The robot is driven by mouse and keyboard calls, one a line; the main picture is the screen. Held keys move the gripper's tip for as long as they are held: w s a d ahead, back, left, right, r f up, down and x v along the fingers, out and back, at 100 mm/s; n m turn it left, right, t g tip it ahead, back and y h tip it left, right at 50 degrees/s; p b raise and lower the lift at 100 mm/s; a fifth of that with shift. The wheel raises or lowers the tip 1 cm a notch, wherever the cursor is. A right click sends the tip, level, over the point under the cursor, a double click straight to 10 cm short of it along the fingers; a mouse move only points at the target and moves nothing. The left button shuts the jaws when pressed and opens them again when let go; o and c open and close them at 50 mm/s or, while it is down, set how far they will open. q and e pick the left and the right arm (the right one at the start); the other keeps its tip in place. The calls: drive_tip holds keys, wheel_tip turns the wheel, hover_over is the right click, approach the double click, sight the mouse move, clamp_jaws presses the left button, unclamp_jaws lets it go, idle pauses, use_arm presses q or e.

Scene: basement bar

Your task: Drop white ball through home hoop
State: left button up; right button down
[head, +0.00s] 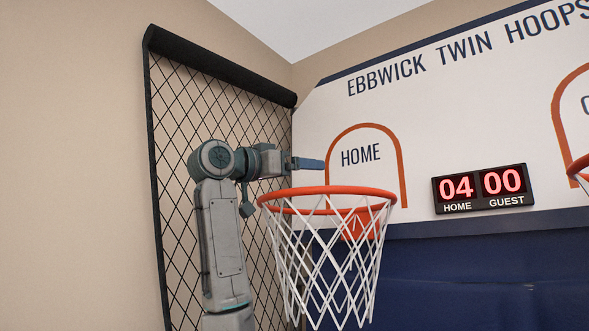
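The home hoop (327,190) is an orange ring with a white net, below the word HOME on the white backboard. My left arm comes up on the left, and my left gripper (316,164) points right, appearing just above the hoop's rim in the picture. I see it side-on as one blue-grey finger shape, so I cannot tell whether it is open or shut. No white ball shows at the gripper, in the net or elsewhere. My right gripper is not in view.
A black side net (185,110) with a padded top bar (215,65) stands behind my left arm. Part of a second orange hoop (580,168) shows at the right edge. Dark blue padding (460,285) lies below the backboard.

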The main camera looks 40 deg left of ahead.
use_arm(q)
drive_tip(key=s+a+f+b, duration=0.1)
drive_tip(key=s+b, duration=0.4)
drive_tip(key=s, duration=0.5)
drive_tip(key=shift+s+a+f+b, duration=0.2)
drive_tip(key=shift+s+b, duration=0.1)
drive_tip(key=shift+b, duration=0.1)
idle(0.9)
